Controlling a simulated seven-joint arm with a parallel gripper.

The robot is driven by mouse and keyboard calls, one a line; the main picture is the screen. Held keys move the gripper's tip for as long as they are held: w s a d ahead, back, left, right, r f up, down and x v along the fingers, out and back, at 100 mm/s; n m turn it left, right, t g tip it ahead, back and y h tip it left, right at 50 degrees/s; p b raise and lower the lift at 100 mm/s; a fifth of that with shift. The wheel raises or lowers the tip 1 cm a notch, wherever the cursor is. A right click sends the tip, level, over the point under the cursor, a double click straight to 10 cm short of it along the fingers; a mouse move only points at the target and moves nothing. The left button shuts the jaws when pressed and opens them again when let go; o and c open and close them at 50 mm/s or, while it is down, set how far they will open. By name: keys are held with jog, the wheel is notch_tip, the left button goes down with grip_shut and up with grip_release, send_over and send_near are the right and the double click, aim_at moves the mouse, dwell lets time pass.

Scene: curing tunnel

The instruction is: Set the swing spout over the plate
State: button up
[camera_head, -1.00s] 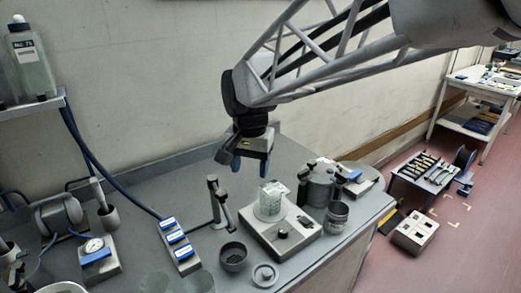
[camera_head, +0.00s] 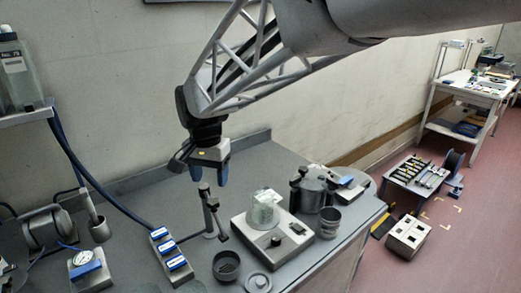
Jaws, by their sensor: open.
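The swing spout (camera_head: 213,212) is a dark upright post on the bench with a short arm that slants down to the right. The plate (camera_head: 256,245) is a pale, square-cornered unit with a dark knob on its front, just right of the spout. A clear glass beaker (camera_head: 264,212) stands on it. The spout's arm points toward the plate's left edge and looks short of the beaker. My gripper (camera_head: 206,174) is open, its blue-tipped fingers pointing down just above the top of the spout post. Whether they touch it I cannot tell.
A dark cup (camera_head: 226,265) and a small round lid (camera_head: 258,282) stand in front of the plate. A grey canister (camera_head: 309,192) and a metal cup (camera_head: 332,220) stand to its right. A blue-switched strip (camera_head: 171,253) lies left of the spout. Bench is clear behind the spout.

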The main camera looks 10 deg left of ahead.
aim_at(213, 201)
jog(key=shift+f, duration=3.55)
grip_shut()
